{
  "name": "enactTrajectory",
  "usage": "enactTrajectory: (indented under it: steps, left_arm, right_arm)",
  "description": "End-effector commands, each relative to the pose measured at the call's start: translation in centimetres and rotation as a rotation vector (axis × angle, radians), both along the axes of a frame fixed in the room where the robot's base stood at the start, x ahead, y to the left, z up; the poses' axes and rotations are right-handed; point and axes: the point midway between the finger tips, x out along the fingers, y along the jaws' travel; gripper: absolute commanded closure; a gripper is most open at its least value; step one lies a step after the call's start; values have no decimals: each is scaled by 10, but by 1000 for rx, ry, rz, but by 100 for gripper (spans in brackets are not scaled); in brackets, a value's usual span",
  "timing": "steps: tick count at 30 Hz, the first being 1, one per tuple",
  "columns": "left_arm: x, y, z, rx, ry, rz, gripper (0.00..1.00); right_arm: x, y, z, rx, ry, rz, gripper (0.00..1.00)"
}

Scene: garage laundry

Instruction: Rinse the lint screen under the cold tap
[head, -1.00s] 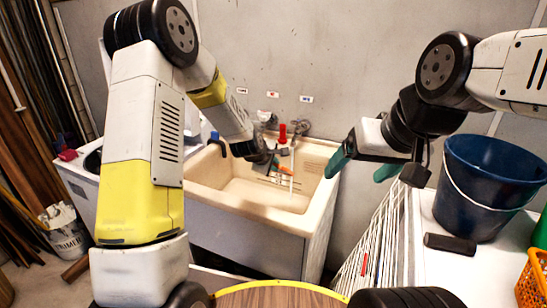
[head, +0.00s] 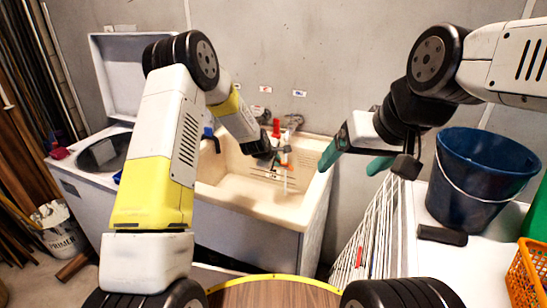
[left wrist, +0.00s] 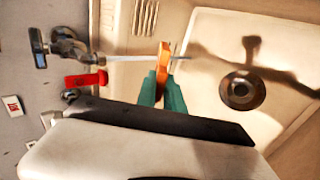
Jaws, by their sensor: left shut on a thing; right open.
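The lint screen (left wrist: 163,68) shows as an orange strip, nearly edge-on, in the left wrist view. My left gripper (left wrist: 162,92) is shut on it with teal fingers. In the head view my left gripper (head: 268,151) is over the pale sink (head: 230,188), beside the taps. The metal cold tap (left wrist: 62,47) is at the upper left of the wrist view. A thin white stream (left wrist: 125,58) runs from it to the orange screen. The screen's mesh is hard to make out. My right gripper (head: 352,158) is open and empty, right of the sink.
A tap with a red handle (left wrist: 88,80) sits beside the cold tap. The drain (left wrist: 241,91) is clear. A washer with its lid up (head: 118,75) stands left of the sink. A drying rack (head: 372,235), a blue bucket (head: 480,175) and an orange basket (head: 528,278) are at the right.

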Motion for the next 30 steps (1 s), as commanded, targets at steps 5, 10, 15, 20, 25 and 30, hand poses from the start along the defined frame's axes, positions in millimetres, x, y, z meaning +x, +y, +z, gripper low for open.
enactTrajectory:
  steps: [5, 10, 15, 20, 25, 30]
  left_arm:
    - [17, -7, -3, -1, -2, 1, 100]
    - [32, -13, -6, -1, -2, 0, 100]
    - [42, -18, -9, -1, -1, 1, 100]
    - [47, -20, -10, 0, -1, 0, 100]
    - [48, -20, -10, 0, -1, 0, 100]
    - [48, -20, -10, -1, -1, 1, 100]
  right_arm:
    - [0, 0, 0, 0, 0, 0, 18]
    - [0, 0, 0, 0, 0, 0, 18]
    - [0, 0, 0, 0, 0, 0, 18]
    - [0, 0, 0, 0, 0, 0, 18]
    - [0, 0, 0, 0, 0, 0, 18]
    - [0, 0, 0, 0, 0, 0, 18]
